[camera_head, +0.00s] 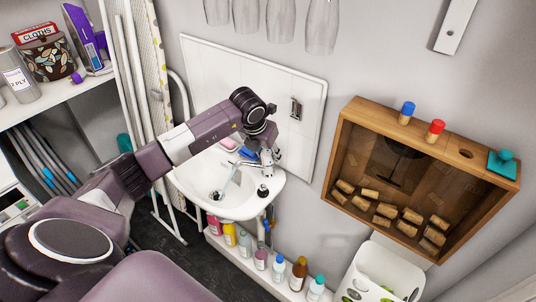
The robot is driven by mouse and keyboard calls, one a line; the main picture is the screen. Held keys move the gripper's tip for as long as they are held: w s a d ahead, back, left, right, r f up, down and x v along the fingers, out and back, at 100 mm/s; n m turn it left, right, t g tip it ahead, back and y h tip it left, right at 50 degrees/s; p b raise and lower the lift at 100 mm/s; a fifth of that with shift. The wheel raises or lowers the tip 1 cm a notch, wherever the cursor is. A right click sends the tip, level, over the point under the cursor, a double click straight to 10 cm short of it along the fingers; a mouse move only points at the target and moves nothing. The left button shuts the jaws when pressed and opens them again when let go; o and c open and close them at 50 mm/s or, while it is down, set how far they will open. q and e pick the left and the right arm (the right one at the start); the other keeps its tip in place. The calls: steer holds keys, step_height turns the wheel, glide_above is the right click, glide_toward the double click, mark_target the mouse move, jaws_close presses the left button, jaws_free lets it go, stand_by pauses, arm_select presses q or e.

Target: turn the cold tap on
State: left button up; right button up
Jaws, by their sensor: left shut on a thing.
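A white wall basin (239,206) is fixed below a white panel in the middle of the head view. My left gripper (268,160) is over the back right of the basin, pointing down, with its arm coming in from the left. It is shut on what seems to be the cold tap, which the fingers mostly hide. I cannot make out the tap's handle or how far it is turned. My right gripper is not in view.
Small bottles (299,273) stand in a row below the basin. A wooden box (347,143) with corks is at the right, above a white bin (384,268). Glasses (281,18) hang above the panel (309,115). A shelf (50,100) is at the left.

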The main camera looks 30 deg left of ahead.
arm_select(q)
steer(key=o, duration=0.9)
steer(key=shift+r, duration=0.1)
steer(key=v, duration=1.1)
steer(key=shift+s+r, duration=0.1)
steer(key=shift+r, duration=0.3)
